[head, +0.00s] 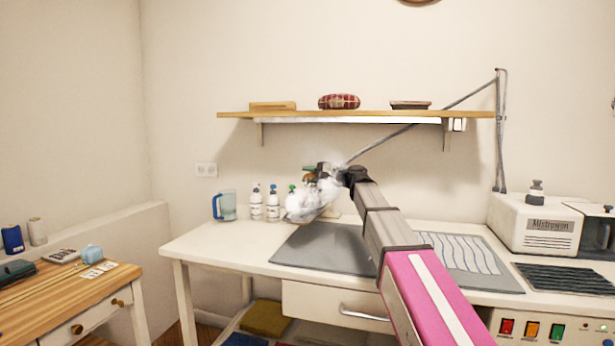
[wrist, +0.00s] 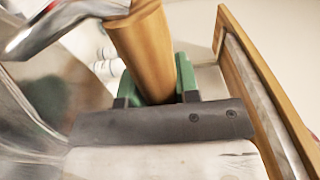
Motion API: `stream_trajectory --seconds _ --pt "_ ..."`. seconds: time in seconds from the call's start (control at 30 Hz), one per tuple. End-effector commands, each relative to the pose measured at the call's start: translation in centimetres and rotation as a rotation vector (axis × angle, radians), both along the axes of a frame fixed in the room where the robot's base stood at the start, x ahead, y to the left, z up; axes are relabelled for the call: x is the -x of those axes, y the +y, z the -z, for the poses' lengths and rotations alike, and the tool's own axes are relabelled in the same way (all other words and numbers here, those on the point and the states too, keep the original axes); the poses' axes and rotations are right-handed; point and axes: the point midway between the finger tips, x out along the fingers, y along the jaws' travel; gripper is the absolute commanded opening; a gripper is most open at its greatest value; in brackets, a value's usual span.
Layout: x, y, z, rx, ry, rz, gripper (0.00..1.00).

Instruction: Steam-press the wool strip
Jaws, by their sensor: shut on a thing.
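My gripper (head: 316,176), with green fingers, is shut on the wooden handle (wrist: 143,45) of a shiny metal iron (wrist: 90,16); the fingers close around the handle in the wrist view (wrist: 158,80). In the head view the gripper is above the back left of the grey pressing pad (head: 325,250) on the white table. White steam (head: 312,200) surrounds the iron there and hides most of it, so I cannot tell whether it touches the pad. I cannot make out the wool strip; steam or my arm may hide it.
A blue jug (head: 225,205) and several white bottles (head: 256,203) stand at the table's back left. A wavy-lined sheet (head: 465,254) lies right of my arm. A white Mistreven machine (head: 541,225) stands at the far right. A shelf (head: 355,114) hangs above.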

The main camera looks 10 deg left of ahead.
Motion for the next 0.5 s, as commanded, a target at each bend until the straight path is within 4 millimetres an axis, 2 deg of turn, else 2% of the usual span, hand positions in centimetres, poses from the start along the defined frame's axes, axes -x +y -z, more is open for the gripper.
stream_trajectory --seconds 0.5 --pt "-0.14 0.92 -0.08 -0.001 0.001 -0.001 0.0"
